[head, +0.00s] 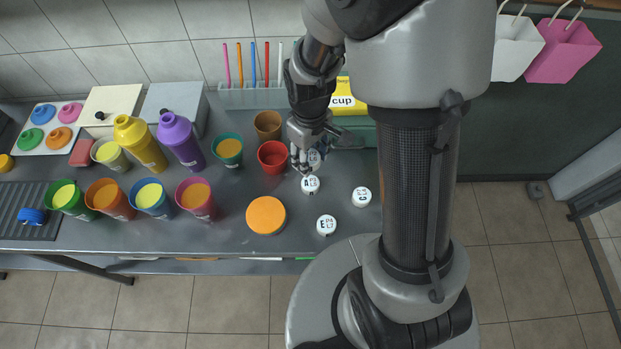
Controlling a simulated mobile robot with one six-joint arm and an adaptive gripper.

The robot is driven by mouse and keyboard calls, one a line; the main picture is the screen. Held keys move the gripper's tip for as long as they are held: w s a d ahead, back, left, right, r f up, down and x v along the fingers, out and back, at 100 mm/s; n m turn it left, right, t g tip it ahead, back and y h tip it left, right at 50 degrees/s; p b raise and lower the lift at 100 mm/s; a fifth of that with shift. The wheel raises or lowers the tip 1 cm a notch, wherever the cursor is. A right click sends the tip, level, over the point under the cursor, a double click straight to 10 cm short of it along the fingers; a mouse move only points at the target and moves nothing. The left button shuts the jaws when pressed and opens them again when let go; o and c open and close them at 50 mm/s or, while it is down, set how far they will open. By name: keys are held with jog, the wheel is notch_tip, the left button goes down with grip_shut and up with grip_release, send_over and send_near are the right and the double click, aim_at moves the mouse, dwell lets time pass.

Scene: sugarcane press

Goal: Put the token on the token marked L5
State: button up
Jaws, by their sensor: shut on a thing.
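Several round white tokens with dark lettering lie on the grey counter around my gripper. My gripper (307,156) points down near the back of the counter and is shut on a white token (314,159), which its fingers partly hide. I cannot read that token's label or tell how high it is. Another token (311,184) lies just in front of it, with lettering too small to read surely. A token that seems to read E and P4 (326,225) lies nearer the front edge. One more token (361,197) lies to the right. I cannot make out L5 on any token.
A red cup (272,157) and a brown cup (267,125) stand close left of my gripper. An orange disc (266,215) lies in front of them. Colourful cups and bottles fill the left. A yellow box marked "cup" (346,102) stands behind. Bare counter surrounds the front tokens.

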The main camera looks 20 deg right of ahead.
aim_at(310, 183)
notch_tip(310, 183, down, 10)
jog(key=b, duration=0.3)
jog(key=shift+d+f, duration=0.1)
jog(key=shift+f, duration=0.2)
jog(key=o, duration=1)
jog(key=shift+r, duration=0.2)
